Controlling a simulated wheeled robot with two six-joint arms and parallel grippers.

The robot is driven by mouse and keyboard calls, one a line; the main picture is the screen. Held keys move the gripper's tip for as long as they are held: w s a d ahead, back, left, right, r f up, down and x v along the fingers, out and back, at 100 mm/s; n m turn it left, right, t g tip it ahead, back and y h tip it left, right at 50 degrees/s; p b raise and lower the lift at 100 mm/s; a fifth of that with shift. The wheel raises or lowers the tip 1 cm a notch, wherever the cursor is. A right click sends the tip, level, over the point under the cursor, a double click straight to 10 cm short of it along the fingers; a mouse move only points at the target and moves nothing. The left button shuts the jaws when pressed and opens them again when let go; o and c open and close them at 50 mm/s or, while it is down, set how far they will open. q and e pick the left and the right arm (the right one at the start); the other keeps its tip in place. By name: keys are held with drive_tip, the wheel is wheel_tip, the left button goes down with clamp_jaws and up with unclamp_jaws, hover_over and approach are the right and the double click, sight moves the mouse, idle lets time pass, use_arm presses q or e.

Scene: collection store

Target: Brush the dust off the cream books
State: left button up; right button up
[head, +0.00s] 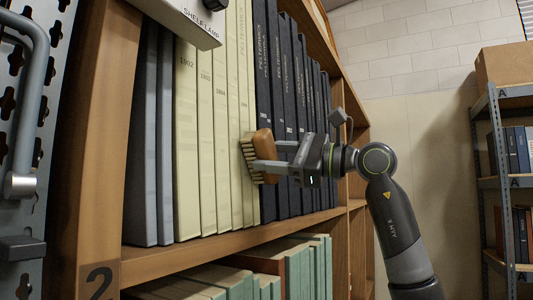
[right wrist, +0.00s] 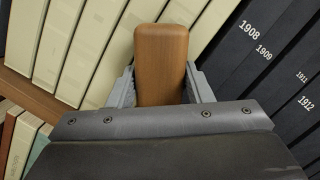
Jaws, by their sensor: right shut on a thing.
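Several cream books (head: 205,140) stand upright in a row on the wooden shelf, between grey-blue books on their left and dark navy books on their right. They also show in the right wrist view (right wrist: 90,45). My right gripper (head: 265,165) is shut on a wooden-backed brush (head: 264,146). The brush's pale bristles face left, at the spines of the rightmost cream books; I cannot tell if they touch. In the right wrist view the brush's brown back (right wrist: 160,62) sits between the fingers. I cannot make out dust on the spines. My left gripper is not in view.
A white shelf lamp box (head: 185,18) juts out above the cream books. Navy books (head: 285,110) stand right of them. A lower shelf holds green and pale books (head: 240,280). A metal rack (head: 478,150) with a cardboard box stands at the right.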

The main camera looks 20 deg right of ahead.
drive_tip(key=shift+w+d+h, duration=0.25)
drive_tip(key=shift+d+h, duration=0.05)
drive_tip(key=shift+d, duration=0.1)
drive_tip(key=shift+s+a+f, duration=0.15)
drive_tip(key=shift+a+f, duration=0.05)
drive_tip(key=shift+a, duration=0.1)
drive_tip(key=shift+a+f+b, duration=0.1)
drive_tip(key=shift+f+b, duration=0.1)
drive_tip(key=shift+b, duration=0.1)
drive_tip(key=shift+c, duration=0.2)
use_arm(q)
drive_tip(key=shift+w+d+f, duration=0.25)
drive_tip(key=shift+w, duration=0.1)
use_arm(e)
drive_tip(key=shift+s+m, duration=0.15)
drive_tip(key=shift+m, duration=0.15)
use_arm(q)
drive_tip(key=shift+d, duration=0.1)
use_arm(e)
drive_tip(key=shift+s+f, duration=0.1)
drive_tip(key=shift+s+a, duration=0.65)
drive_tip(key=shift+a, duration=0.3)
drive_tip(key=shift+s+a, duration=0.45)
drive_tip(key=shift+a, duration=0.3)
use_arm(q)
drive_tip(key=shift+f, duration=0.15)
use_arm(e)
drive_tip(key=shift+s, duration=0.1)
